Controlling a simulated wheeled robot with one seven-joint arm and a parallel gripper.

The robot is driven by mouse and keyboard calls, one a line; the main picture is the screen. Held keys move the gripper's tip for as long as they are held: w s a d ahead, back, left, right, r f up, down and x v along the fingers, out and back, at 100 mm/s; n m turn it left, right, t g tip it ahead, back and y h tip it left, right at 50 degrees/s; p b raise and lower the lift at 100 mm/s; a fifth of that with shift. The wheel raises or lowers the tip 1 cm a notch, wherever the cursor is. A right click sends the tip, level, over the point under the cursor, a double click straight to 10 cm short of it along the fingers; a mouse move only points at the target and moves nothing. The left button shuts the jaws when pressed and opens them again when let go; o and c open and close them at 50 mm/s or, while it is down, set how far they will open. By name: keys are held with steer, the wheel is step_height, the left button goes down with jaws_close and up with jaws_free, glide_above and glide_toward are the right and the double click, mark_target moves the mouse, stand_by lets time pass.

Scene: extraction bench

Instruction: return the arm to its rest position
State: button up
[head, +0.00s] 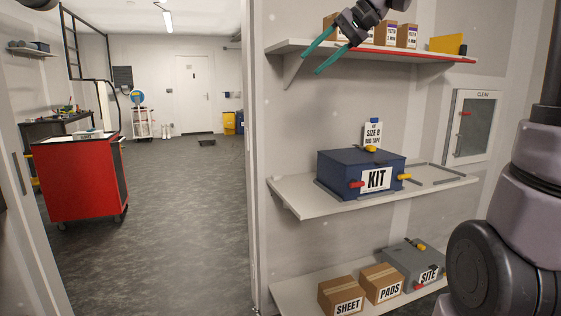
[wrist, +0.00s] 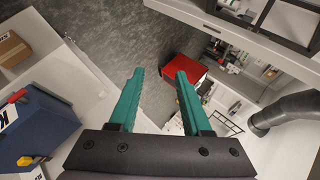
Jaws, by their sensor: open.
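My gripper (head: 321,57) is at the top of the head view, in front of the upper shelf. Its two teal fingers are apart, with nothing between them. In the wrist view my gripper (wrist: 157,76) is also open and empty, with the grey floor and a red cart beyond the fingers. My arm's thick links fill the right edge of the head view. How the upper arm joins the gripper is out of the picture.
The upper shelf (head: 440,62) holds several small boxes. The middle shelf (head: 300,200) holds a blue KIT box (head: 340,172); below are cardboard boxes and a grey SITE case (head: 408,262). A wall cabinet (head: 474,126) hangs right. A red cart (head: 75,180) stands left; the floor (head: 180,220) is open.

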steer(key=s+d+f+m+t+h, duration=0.3)
steer(key=s+d+f+h, duration=0.4)
steer(key=s+d+f, duration=0.6)
steer(key=s+d+t, duration=0.1)
steer(key=s+d, duration=0.2)
steer(key=s, duration=0.1)
steer(key=shift+s+f+m+h, duration=0.3)
steer(key=shift+s+f, duration=0.05)
steer(key=shift+f, duration=0.05)
